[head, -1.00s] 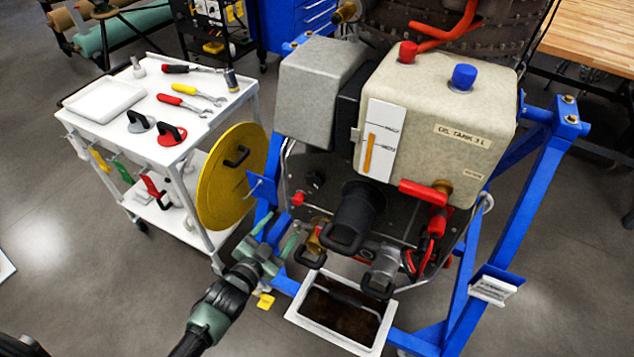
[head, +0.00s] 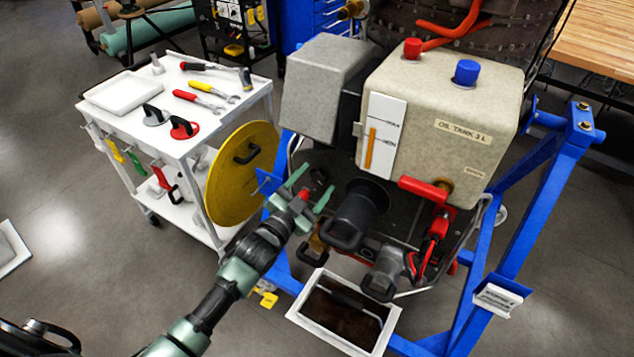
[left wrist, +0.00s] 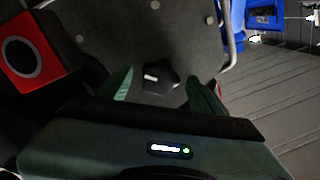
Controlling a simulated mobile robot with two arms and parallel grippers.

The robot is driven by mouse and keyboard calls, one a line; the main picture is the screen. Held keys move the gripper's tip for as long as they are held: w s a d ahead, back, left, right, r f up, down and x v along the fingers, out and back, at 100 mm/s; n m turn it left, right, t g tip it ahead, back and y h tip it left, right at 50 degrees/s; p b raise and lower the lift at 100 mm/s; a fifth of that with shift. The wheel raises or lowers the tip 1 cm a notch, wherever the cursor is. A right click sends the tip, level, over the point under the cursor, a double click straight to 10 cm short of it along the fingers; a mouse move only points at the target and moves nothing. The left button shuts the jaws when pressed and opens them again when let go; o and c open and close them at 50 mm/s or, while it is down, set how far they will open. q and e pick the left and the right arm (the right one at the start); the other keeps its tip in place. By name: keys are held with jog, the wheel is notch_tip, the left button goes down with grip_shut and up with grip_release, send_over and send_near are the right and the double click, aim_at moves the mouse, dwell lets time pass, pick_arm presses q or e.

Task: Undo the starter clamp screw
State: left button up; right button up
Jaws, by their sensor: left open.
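A black knob with a white mark (left wrist: 158,79) sits on the dark panel (left wrist: 130,30) in the left wrist view, between my finger tips. It also shows in the head view (head: 318,177). I cannot tell for certain whether it is the starter clamp screw. My left gripper (head: 312,184) is open in front of it, with one finger on each side; it also shows in the left wrist view (left wrist: 160,73). I cannot tell whether the fingers touch the knob. A black cylinder with a handle (head: 358,212) stands just right of the gripper. My right gripper is not in view.
The oil tank (head: 440,125) overhangs the panel. The blue stand frame (head: 550,190) stands at the right. A white drip tray (head: 340,344) sits below. A yellow disc (head: 235,185) leans by the tool cart (head: 215,130).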

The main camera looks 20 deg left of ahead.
pick_arm(q)
jog(key=shift+w+d, duration=0.15)
jog(key=shift+w, duration=0.4)
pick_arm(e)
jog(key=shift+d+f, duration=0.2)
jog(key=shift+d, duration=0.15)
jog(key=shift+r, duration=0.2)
